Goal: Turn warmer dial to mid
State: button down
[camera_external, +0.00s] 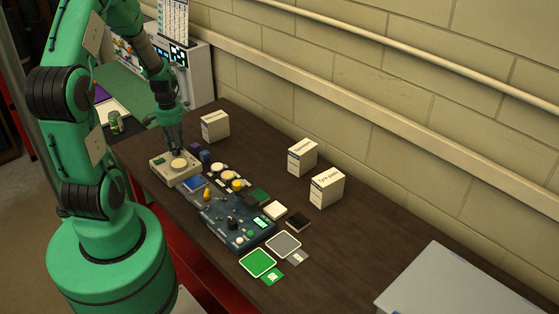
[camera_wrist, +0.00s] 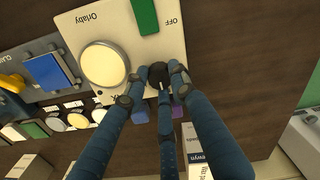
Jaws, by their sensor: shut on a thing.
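The warmer (camera_external: 160,172) is a beige box with a round cream plate on top, at the far left end of the bench devices. In the wrist view the warmer (camera_wrist: 80,22) carries the word "Orlaby", a green piece and an upside-down "OFF". Its black dial (camera_wrist: 158,70) sits near the panel's edge beside the round plate. My gripper (camera_wrist: 157,82) is shut around this dial, with blue fingers on both sides. The fingers hide much of the dial and part of a label, so its setting cannot be read. In the external view my gripper (camera_external: 176,151) hides the dial.
A blue control panel (camera_external: 218,213) with knobs and buttons adjoins the warmer. White boxes (camera_external: 327,188) stand along the wall side. Green (camera_external: 258,262) and grey (camera_external: 284,244) pads lie at the near end. The dark bench is clear toward the grey case (camera_external: 450,285).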

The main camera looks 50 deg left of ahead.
jog(key=c, duration=1.4)
grip_release()
jog(key=shift+c, duration=0.2)
jog(key=shift+r, duration=0.1)
notch_tip(320, 180, up, 12)
